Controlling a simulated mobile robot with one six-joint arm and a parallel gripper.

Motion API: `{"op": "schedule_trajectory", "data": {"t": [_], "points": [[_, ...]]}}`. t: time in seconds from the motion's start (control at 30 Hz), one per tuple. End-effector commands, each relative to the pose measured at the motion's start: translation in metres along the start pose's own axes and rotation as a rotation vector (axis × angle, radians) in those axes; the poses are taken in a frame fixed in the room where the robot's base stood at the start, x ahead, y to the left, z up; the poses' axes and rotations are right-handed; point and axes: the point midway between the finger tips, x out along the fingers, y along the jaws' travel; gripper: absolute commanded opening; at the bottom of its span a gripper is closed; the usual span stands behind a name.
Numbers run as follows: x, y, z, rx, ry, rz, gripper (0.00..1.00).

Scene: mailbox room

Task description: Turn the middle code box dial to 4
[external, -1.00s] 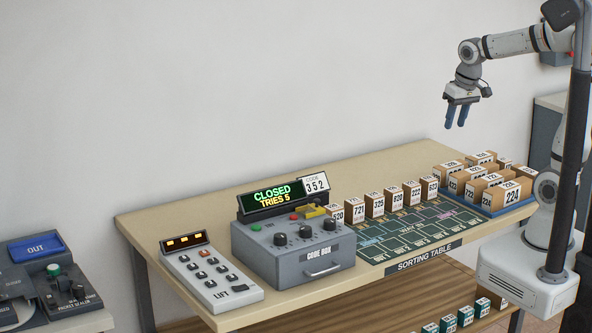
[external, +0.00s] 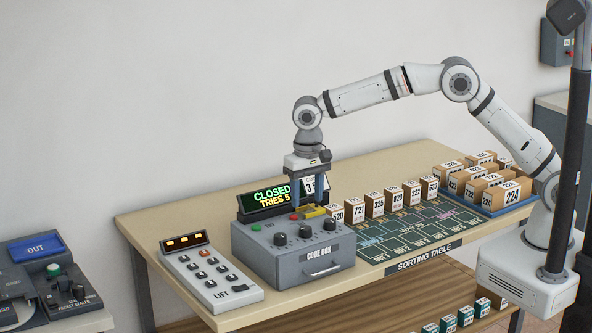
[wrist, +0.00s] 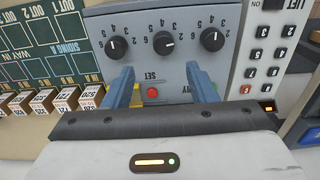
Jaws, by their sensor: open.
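The grey code box (external: 288,256) stands on the table with three black dials on its sloped top. The middle dial (external: 305,231) sits between the left dial (external: 280,238) and the right dial (external: 329,224). In the wrist view the middle dial (wrist: 163,43) has a white pointer aimed to the right; the number it marks is hard to read. My gripper (external: 308,203) is above the back of the box, fingers pointing down, open and empty. In the wrist view its blue fingers (wrist: 160,73) stand apart, on either side of the red SET button (wrist: 152,92), short of the dial.
The display (external: 268,198) behind the box reads CLOSED, TRIES 5. My gripper partly hides the code card (external: 309,183). A lift keypad (external: 212,281) stands at left; numbered parcels (external: 358,209) stand at right. A yellow part (external: 314,211) is close to my fingers.

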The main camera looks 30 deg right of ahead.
Motion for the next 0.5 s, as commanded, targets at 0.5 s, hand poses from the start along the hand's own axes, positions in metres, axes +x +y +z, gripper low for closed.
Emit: {"op": "schedule_trajectory", "data": {"t": [0.5], "points": [[0.065, -0.007, 0.004, 0.000, -0.004, 0.005, 0.52]]}}
